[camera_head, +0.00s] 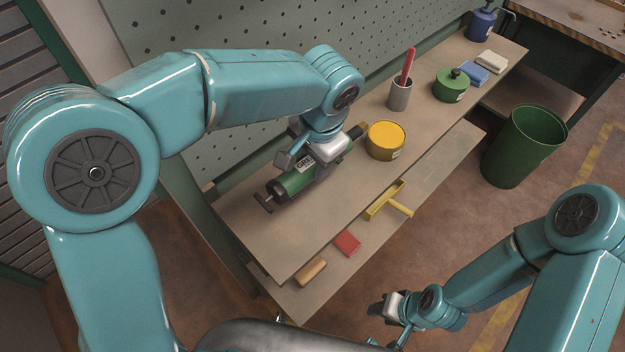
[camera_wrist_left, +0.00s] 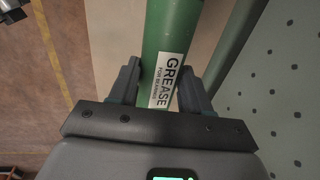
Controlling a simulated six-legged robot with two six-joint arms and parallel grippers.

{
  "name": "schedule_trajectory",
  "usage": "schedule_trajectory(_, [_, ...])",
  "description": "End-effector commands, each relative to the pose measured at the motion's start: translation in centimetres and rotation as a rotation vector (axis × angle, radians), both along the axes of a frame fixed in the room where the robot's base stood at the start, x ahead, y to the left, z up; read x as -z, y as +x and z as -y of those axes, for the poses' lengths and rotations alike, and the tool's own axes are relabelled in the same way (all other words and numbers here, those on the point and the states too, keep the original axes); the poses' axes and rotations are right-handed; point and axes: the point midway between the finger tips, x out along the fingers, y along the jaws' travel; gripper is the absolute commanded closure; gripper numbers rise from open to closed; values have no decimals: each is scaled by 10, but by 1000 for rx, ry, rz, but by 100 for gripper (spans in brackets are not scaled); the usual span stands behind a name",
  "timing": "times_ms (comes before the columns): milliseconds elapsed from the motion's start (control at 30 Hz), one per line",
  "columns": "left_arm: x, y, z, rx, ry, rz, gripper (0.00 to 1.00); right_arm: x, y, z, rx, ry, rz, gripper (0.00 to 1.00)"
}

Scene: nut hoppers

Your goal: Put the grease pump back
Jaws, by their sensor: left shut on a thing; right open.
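The grease pump (camera_head: 293,183) is a green cylinder with a black handle at its near end, lying on its side along the upper shelf. In the left wrist view the green barrel (camera_wrist_left: 173,28) with its "GREASE" label runs between the two fingers. My left gripper (camera_head: 308,165) is shut around the barrel; it also shows in the left wrist view (camera_wrist_left: 160,88). The head view does not clearly show whether the pump touches the shelf. My right gripper (camera_head: 378,309) is open and empty, low over the floor at the right of the shelves.
On the upper shelf (camera_head: 350,200) stand a yellow tin (camera_head: 385,141), a grey cup (camera_head: 399,96) with a red-handled tool, a green pot (camera_head: 451,86) and blue and white blocks. The lower shelf holds a yellow tool (camera_head: 385,201) and a red block (camera_head: 346,243). A green bin (camera_head: 522,146) stands right.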

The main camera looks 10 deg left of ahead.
Motion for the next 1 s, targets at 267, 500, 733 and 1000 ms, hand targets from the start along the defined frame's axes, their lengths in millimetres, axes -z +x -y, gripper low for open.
schedule_trajectory(267, [37,3,-1,0,1,2,100,-1,0,0,0,0,0,57])
schedule_trajectory(500, [72,5,-1,0,2,0,100,-3,0,0,0,0,0,57])
schedule_trajectory(733, [80,5,-1,-1,1,2,100,-3,0,0,0,0,0,57])
schedule_trajectory(1000, [81,5,-1,0,1,1,27,-2,0,0,0,0,0,57])
